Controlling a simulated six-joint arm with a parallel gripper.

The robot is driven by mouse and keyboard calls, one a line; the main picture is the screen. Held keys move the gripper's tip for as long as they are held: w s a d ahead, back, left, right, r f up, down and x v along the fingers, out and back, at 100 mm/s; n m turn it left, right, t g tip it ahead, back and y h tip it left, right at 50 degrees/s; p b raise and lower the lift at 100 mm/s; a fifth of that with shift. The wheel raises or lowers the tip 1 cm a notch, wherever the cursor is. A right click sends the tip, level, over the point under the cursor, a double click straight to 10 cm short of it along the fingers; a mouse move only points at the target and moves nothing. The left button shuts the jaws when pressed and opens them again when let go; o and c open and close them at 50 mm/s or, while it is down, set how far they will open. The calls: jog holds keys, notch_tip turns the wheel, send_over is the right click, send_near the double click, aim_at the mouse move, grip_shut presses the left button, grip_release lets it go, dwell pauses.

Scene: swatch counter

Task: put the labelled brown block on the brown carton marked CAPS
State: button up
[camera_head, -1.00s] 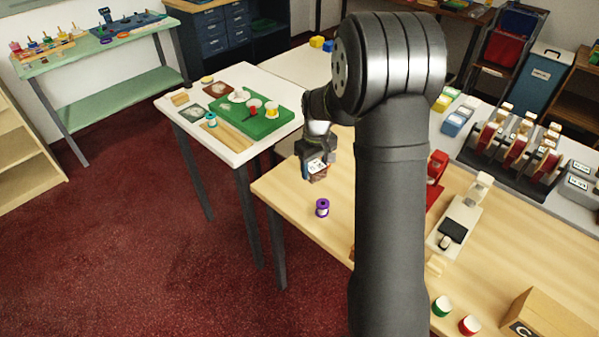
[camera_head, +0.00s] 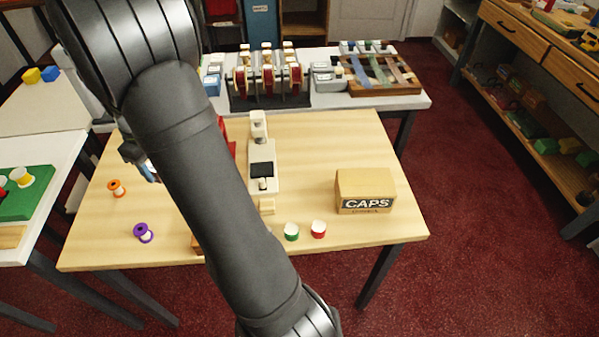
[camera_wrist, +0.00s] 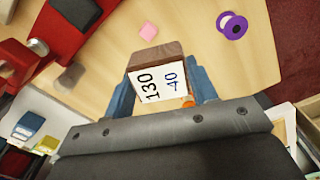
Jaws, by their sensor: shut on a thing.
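The labelled brown block (camera_wrist: 155,52) is between the blue fingers of my gripper (camera_wrist: 162,85) in the wrist view. Its white label reads 130 and 40. My gripper is shut on it, above the wooden table. In the head view my arm hides the block, and only a bit of the gripper (camera_head: 148,171) shows at the arm's left edge. The brown carton marked CAPS (camera_head: 365,180) stands on the right part of the table, well to the right of my gripper. Its visible top is bare.
A rack (camera_head: 268,78) is behind.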

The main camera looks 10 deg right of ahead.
jog(key=w+d+r+m, duration=0.2)
jog(key=d+m, duration=0.2)
jog(key=d, duration=1.4)
jog(key=w+d+r+m, duration=0.25)
jog(key=d+m, duration=0.25)
jog(key=d, duration=1.2)
jog(key=s+d+r+m, duration=0.3)
jog(key=s+d+m, duration=0.6)
jog(key=s+d, duration=1.3)
send_over(367, 181)
notch_tip(367, 181, down, 7)
jog(key=shift+r, duration=0.1)
jog(key=shift+f, duration=2.05)
